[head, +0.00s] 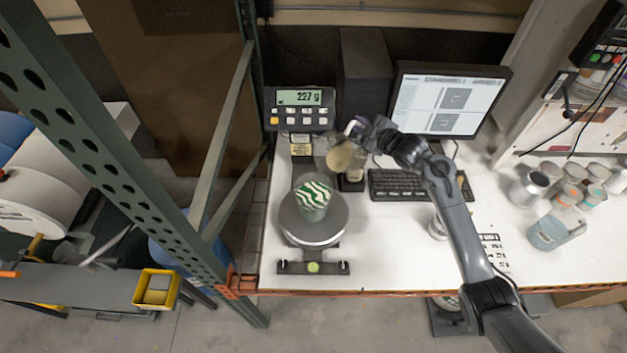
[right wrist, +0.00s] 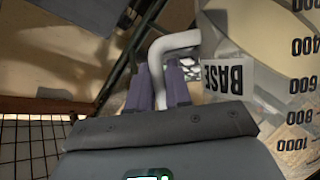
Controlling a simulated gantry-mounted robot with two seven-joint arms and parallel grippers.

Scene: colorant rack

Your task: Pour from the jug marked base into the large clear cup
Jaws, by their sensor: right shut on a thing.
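My right gripper (head: 358,130) is shut on the white handle of the jug marked base (head: 341,156). In the right wrist view the gripper's fingers (right wrist: 160,88) close around that handle, beside the BASE label (right wrist: 228,77) and black volume marks on the clear wall. In the head view I look down on the jug's beige contents; its exact tilt is hard to tell. The large clear cup (head: 314,196) stands on the round scale plate (head: 313,228), with green and white swirls showing. The jug is just behind and slightly right of the cup. My left gripper is out of view.
The scale display (head: 300,107) reads about 227 g. A monitor (head: 449,100) and keyboard (head: 402,185) are behind and right. Several jars and a clear blue-grey container (head: 556,232) stand at the right. A green rack post (head: 120,150) rises at left. The white table's front middle is mostly clear.

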